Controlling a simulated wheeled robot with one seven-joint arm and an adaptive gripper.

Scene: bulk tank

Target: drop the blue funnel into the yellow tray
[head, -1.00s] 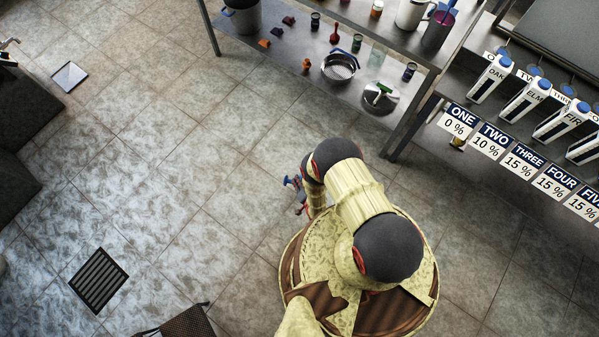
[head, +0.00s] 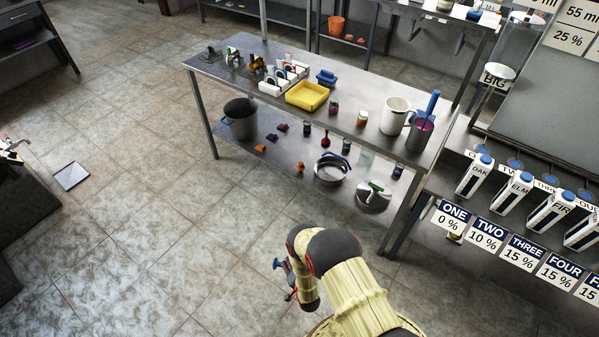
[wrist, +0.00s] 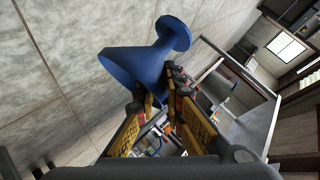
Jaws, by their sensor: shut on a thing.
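In the wrist view the blue funnel (wrist: 140,65) is held between the fingers of my gripper (wrist: 158,97), its wide cone to the left and its narrow end toward the upper right. In the head view my gripper (head: 284,280) is low in front of the table, mostly hidden behind my arm; a small bit of blue shows beside it. The yellow tray (head: 307,96) lies on the steel table's top, well beyond and above my gripper. Its inside looks empty.
The steel table (head: 350,85) has white racks (head: 284,80) left of the tray, a blue object (head: 326,77) behind it, and a white jug (head: 395,116) to the right. Its lower shelf holds a pot (head: 240,118) and pans. Labelled cartons (head: 475,177) stand at right. The floor in front is clear.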

